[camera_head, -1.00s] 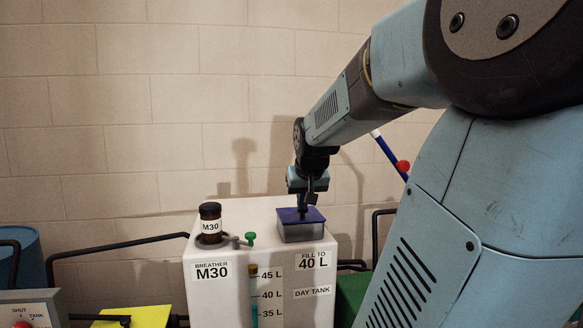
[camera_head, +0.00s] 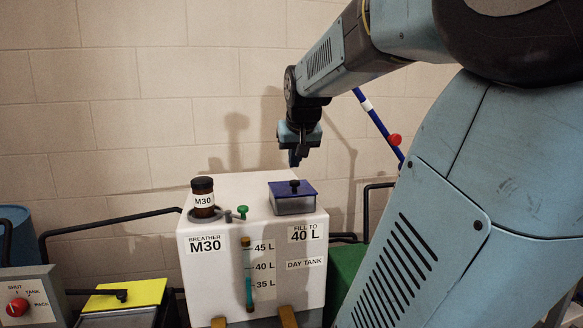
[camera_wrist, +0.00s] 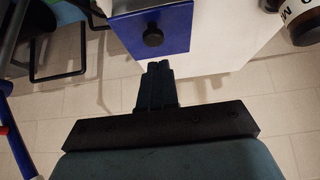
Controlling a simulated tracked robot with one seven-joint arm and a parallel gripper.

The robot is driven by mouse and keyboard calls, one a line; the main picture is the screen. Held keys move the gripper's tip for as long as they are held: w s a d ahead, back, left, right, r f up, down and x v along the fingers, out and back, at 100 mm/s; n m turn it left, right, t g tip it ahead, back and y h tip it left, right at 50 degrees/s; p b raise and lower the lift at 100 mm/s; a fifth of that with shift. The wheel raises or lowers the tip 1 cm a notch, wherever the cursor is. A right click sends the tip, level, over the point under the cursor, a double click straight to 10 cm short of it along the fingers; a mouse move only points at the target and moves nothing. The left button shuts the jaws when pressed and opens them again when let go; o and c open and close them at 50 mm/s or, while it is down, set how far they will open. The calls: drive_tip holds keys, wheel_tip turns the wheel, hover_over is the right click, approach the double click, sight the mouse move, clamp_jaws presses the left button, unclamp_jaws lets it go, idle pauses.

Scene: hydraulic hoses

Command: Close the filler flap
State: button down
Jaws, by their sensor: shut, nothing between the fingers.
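The filler flap (camera_head: 293,188) is a blue lid with a black knob on top. It lies flat over a grey box-shaped filler neck (camera_head: 294,206) on the white day tank (camera_head: 255,230). In the wrist view the blue flap (camera_wrist: 172,32) and its round black knob (camera_wrist: 153,37) show ahead of the fingers. My gripper (camera_head: 295,162) is above the flap, apart from it, with its fingers pointing down. In the wrist view its fingers (camera_wrist: 158,72) are together with nothing between them.
A sight gauge (camera_head: 248,275) runs down the tank front. A blue bar with a red knob (camera_head: 394,139) leans behind at the right.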

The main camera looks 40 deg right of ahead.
drive_tip(key=s+a+r, duration=0.3)
drive_tip(key=s+r, duration=0.3)
drive_tip(key=shift+s+a, duration=0.15)
drive_tip(key=shift+s, duration=0.1)
drive_tip(key=s+a+f+n+y, duration=0.1)
drive_tip(key=s+a+f+n, duration=0.1)
drive_tip(key=a+f, duration=0.5)
drive_tip(key=s+a+f+n+y, duration=0.2)
drive_tip(key=a+f, duration=0.5)
drive_tip(key=a, duration=0.6)
drive_tip(key=shift+s+a+f+n, duration=0.3)
drive_tip(key=shift+s+n, duration=0.3)
drive_tip(key=shift+s, duration=0.2)
